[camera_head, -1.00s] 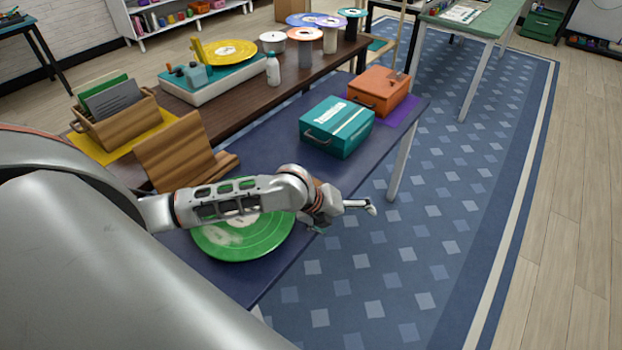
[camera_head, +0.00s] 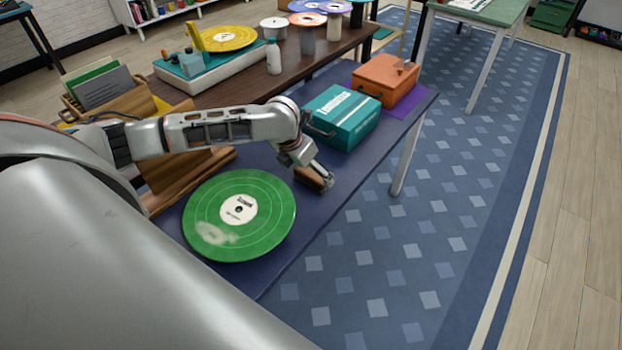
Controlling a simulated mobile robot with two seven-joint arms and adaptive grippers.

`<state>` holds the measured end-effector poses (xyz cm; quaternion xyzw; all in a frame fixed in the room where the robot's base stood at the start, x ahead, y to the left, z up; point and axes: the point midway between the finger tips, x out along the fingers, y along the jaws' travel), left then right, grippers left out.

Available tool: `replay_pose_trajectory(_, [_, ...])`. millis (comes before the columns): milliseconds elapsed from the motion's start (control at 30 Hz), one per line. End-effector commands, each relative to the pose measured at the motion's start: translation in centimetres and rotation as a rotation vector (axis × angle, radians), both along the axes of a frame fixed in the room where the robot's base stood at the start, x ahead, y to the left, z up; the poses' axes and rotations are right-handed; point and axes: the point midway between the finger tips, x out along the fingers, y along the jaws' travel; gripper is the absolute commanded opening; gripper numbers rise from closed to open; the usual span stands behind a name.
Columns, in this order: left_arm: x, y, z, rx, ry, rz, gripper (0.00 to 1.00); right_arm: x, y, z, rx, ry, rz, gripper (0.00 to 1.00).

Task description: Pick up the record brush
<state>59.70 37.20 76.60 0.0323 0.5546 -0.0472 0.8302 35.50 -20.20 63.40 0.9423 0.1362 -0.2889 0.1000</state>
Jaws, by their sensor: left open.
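The record brush (camera_head: 308,180) appears as a small brown wooden block on the dark blue table, partly covered by my left gripper. My left gripper (camera_head: 322,182) is open, pointing down right at the brush, with a finger beside it. I cannot tell whether the fingers touch it. A green record (camera_head: 265,205) with a white label and a pale dusty patch lies flat on the table, left of and nearer than the brush. My right gripper is not in view.
A teal box (camera_head: 345,122) and an orange box (camera_head: 388,78) stand behind the gripper. A brown wooden stand (camera_head: 165,172) is at the left, behind the record. The blue table's right edge (camera_head: 352,195) is close to the gripper; patterned carpet lies beyond.

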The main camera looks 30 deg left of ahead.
Motion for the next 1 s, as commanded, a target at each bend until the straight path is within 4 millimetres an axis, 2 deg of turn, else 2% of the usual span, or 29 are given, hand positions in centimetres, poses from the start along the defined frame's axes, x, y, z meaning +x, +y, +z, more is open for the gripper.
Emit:
replay_pose_trajectory(33, [0.2,-0.1,-1.1,-0.001,0.004,0.001,0.99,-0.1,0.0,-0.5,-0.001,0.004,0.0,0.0])
replay_pose_trajectory(200, [1.0,-0.1,-2.6,-0.002,0.001,0.001,0.99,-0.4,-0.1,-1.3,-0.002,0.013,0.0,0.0])
replay_pose_trajectory(467, [1.1,-0.1,-2.7,-0.001,-0.001,0.001,0.99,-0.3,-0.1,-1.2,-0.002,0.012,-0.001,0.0])
replay_pose_trajectory(567, [1.1,-0.1,-2.7,-0.001,-0.001,0.001,0.79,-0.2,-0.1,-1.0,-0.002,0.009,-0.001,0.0])
replay_pose_trajectory(633, [1.1,-0.1,-2.7,-0.001,0.0,0.001,0.6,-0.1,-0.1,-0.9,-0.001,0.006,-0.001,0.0])
replay_pose_trajectory(667, [1.1,-0.1,-2.7,-0.001,0.0,0.001,0.57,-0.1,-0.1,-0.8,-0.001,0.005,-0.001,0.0])
replay_pose_trajectory(1000, [1.1,-0.1,-2.5,0.0,-0.001,0.001,0.57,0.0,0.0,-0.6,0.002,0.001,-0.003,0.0])
